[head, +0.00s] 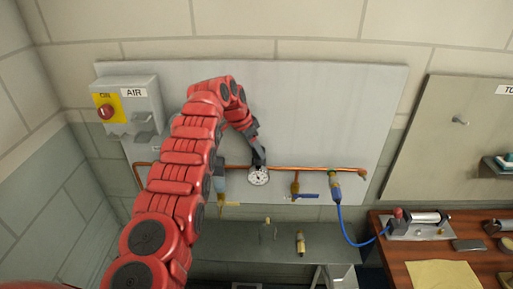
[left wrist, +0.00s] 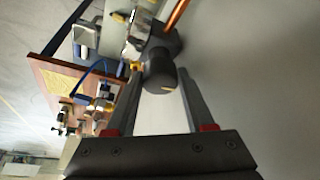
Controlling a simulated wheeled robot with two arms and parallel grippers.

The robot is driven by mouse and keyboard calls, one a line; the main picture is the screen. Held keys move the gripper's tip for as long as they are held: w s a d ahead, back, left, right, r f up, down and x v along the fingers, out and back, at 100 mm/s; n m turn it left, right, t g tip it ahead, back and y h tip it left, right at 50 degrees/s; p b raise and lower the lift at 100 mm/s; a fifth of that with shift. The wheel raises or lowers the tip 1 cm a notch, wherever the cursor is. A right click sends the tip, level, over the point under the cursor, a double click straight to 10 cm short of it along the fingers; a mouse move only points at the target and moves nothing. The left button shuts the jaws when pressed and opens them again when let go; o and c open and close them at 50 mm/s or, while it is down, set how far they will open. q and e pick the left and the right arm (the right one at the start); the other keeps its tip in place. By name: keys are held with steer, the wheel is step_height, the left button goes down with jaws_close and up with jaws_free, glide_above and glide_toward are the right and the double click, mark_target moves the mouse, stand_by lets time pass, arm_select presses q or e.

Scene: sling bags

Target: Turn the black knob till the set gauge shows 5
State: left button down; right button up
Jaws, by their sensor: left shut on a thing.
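The round set gauge (head: 258,176) has a white face and sits on the copper pipe on the grey wall panel. Its needle and numbers are too small to read. The black knob (left wrist: 160,76) shows in the left wrist view, with a small pale mark on its face. It lies between the fingers of my left gripper (left wrist: 160,90), which is shut on it. In the head view my left gripper (head: 258,157) is just above the gauge and hides the knob. My right gripper is in neither view.
The copper pipe (head: 310,169) runs along the panel (head: 330,100). A blue-handled valve (head: 304,196) and a blue hose (head: 343,222) are to the right. A red button box (head: 108,110) hangs at left. A grey shelf (head: 225,248) is below, a wooden bench (head: 400,268) at right.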

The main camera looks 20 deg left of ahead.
arm_select(q)
steer(key=c, duration=0.6)
jaws_free()
steer(key=shift+o, duration=1.7)
steer(key=shift+s+r, duration=0.1)
steer(key=shift+r, duration=0.05)
steer(key=shift+a, duration=0.1)
